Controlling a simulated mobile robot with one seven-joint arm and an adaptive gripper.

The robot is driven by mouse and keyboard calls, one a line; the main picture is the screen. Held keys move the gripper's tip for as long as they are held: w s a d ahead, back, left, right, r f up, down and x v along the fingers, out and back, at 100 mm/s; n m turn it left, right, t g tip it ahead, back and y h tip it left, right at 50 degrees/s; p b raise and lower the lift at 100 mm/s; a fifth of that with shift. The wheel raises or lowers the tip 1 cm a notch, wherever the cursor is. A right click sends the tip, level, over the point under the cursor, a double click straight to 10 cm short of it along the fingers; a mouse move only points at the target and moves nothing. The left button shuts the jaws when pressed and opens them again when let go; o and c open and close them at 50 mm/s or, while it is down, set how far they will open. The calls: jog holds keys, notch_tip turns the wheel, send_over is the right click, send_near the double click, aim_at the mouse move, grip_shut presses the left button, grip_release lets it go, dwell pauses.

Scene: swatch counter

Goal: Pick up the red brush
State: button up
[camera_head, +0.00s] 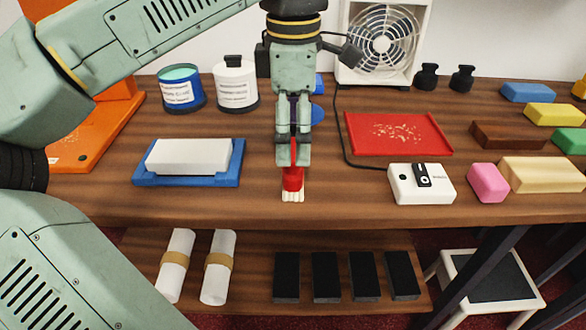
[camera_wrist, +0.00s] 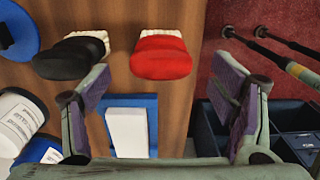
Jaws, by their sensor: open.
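The red brush (camera_head: 293,179) lies near the front edge of the counter, its pale bristles toward the front. In the wrist view the red brush (camera_wrist: 160,58) shows between and a little beyond my open fingertips, bristles at the top. My gripper (camera_head: 293,163) points down directly over the brush in the head view and hides part of it. In the wrist view my gripper (camera_wrist: 165,84) has its fingers wide apart with nothing held. A black brush (camera_wrist: 70,58) lies beside the red one, near the left finger; I cannot make it out in the head view.
A blue tray (camera_head: 148,180) with a white block (camera_head: 188,157) stands left of my gripper. A white box (camera_head: 421,184) with a cable and a red tray (camera_head: 399,134) are to the right. Cans and a fan (camera_head: 384,42) stand behind. Bare wood surrounds the brush in front.

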aim_at(293, 146)
notch_tip(293, 146, down, 5)
jog(key=shift+f+p, duration=0.15)
jog(key=shift+p, duration=0.15)
jog(key=c, duration=1.2)
